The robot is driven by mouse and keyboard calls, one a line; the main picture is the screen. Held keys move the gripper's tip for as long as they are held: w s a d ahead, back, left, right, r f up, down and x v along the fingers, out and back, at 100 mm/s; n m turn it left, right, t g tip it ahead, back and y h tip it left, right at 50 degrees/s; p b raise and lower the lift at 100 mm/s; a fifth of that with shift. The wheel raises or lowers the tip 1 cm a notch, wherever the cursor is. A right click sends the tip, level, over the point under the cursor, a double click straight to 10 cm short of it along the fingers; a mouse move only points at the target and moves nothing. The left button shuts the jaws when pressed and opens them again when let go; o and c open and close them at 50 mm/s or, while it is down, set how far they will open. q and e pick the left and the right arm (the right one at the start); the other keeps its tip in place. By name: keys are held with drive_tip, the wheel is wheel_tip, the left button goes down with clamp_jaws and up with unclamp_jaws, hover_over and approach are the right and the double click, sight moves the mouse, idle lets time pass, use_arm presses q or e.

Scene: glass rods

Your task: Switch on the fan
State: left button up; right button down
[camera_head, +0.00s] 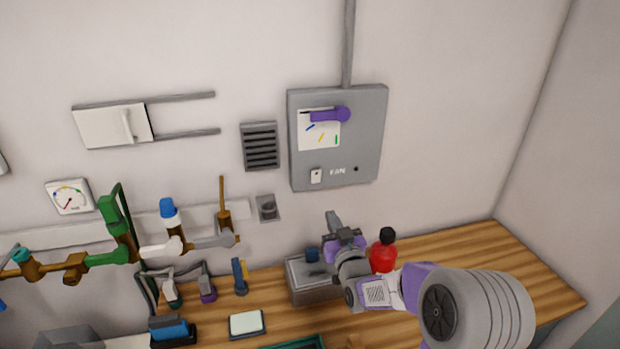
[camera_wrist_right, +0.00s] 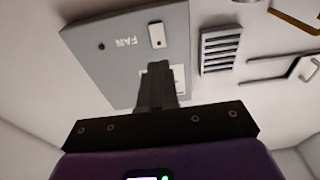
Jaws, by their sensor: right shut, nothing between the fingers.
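The grey fan box (camera_head: 360,150) hangs on the wall, labelled FAN. It has a small white rocker switch (camera_head: 316,176) low on its front, left of the label, and a dark dot to the right. In the right wrist view the box (camera_wrist_right: 95,50) appears upside down with the switch (camera_wrist_right: 157,35); the shut fingers (camera_wrist_right: 155,75) partly cover the white plate. My left gripper is out of view.
A wall vent (camera_head: 261,146) is left of the box, and a small socket-like fitting (camera_head: 268,207) lower left. Pipes with valves run along the left. A red bottle (camera_head: 383,256) and a grey case (camera_head: 308,283) stand on the wooden bench (camera_head: 480,250) by my right arm.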

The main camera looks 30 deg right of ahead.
drive_tip(key=r, duration=0.1)
drive_tip(key=p, duration=0.2)
approach(316, 173)
drive_tip(key=x, duration=0.6)
drive_tip(key=shift+w+d+f, duration=0.1)
drive_tip(key=shift+w+d, duration=0.1)
drive_tip(key=shift+w, duration=0.2)
drive_tip(key=shift+a, duration=0.1)
